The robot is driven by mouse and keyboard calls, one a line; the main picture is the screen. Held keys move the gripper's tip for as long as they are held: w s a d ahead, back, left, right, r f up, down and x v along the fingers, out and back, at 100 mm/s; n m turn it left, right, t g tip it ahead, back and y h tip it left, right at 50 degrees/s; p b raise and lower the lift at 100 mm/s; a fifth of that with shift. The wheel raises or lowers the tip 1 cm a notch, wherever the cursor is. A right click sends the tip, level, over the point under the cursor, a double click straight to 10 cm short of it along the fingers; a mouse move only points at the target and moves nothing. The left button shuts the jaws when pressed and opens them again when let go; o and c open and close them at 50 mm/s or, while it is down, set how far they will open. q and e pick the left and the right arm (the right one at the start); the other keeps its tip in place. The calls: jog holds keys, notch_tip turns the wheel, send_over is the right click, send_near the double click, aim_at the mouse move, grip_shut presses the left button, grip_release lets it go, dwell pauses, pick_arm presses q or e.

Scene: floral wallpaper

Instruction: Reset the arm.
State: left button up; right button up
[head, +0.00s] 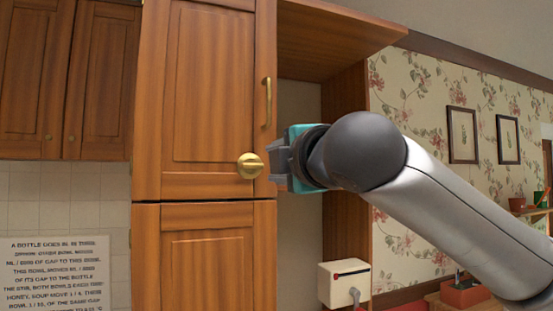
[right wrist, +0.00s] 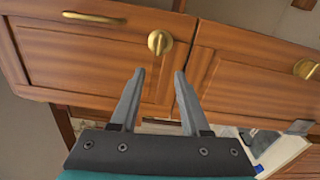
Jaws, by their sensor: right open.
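My right gripper (head: 272,161) comes in from the right in the head view, in front of the wooden cupboard's right edge and beside a round brass knob (head: 250,165). In the right wrist view its two grey fingers (right wrist: 159,74) are apart with nothing held between them. The brass knob (right wrist: 160,42) shows just beyond the fingertips there; I cannot tell how far away it is. My right arm stretches up to the left from the lower right. My left gripper is not in view.
The upper cupboard door (head: 205,95) has a brass bar handle (head: 266,102), above a lower door (head: 205,258). A recess with a wooden side panel (head: 345,170) opens to the right. A white box (head: 344,284) sits below my arm. Framed pictures (head: 462,134) hang on the floral wall.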

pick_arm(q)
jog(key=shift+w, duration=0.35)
